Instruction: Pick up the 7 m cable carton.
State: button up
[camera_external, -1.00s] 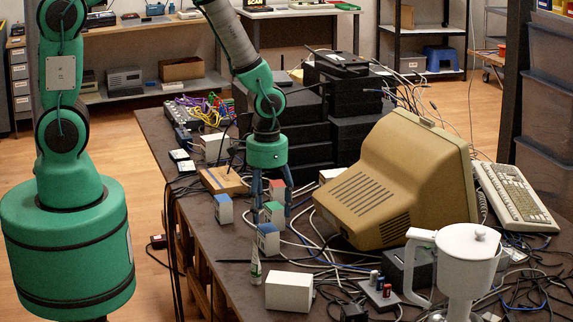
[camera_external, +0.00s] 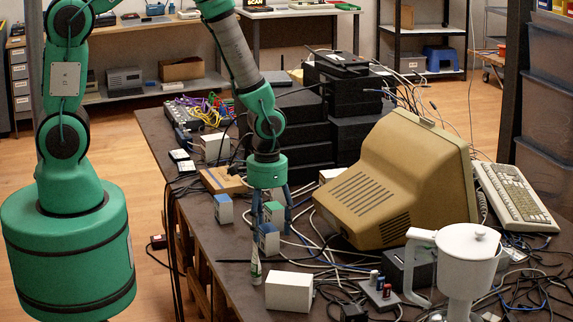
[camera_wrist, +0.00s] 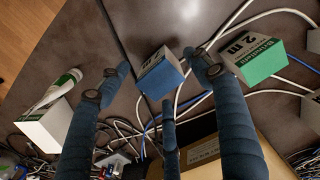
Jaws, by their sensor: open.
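Small cable cartons stand near my gripper. A green-marked carton (camera_external: 272,212) and a blue-marked carton (camera_external: 268,239) are close together at the fingers; another blue-marked carton (camera_external: 223,209) stands to the left. In the wrist view, the blue-marked carton (camera_wrist: 160,73) lies between and just beyond the two outer fingertips. The green-marked carton (camera_wrist: 254,58) is right of the right finger, with a large printed length like 2 M. I cannot read a clear 7 m on any carton. My gripper (camera_external: 271,219) is open and empty, fingers pointing down.
A white glue tube (camera_external: 256,267) and white box (camera_external: 289,292) stand in front. A beige monitor (camera_external: 394,182) is close on the right. Black boxes (camera_external: 302,140) stack behind. Loose cables cross the table around the cartons. Bare tabletop (camera_external: 190,222) shows at the left.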

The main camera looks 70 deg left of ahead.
jog(key=shift+f, duration=0.7)
jog(key=shift+c, duration=0.5)
jog(key=c, duration=1.4)
jog(key=shift+r, duration=0.1)
jog(key=shift+w+r, duration=0.1)
jog(key=shift+r, duration=0.7)
notch_tip(320, 180, up, 2)
jog(key=shift+r+p, duration=0.15)
jog(key=shift+p, duration=0.4)
jog(key=s, duration=0.5)
jog(key=s+p, duration=0.1)
jog(key=s, duration=0.4)
jog(key=s+r, duration=0.1)
jog(key=s, duration=0.5)
jog(key=shift+a+p, duration=0.4)
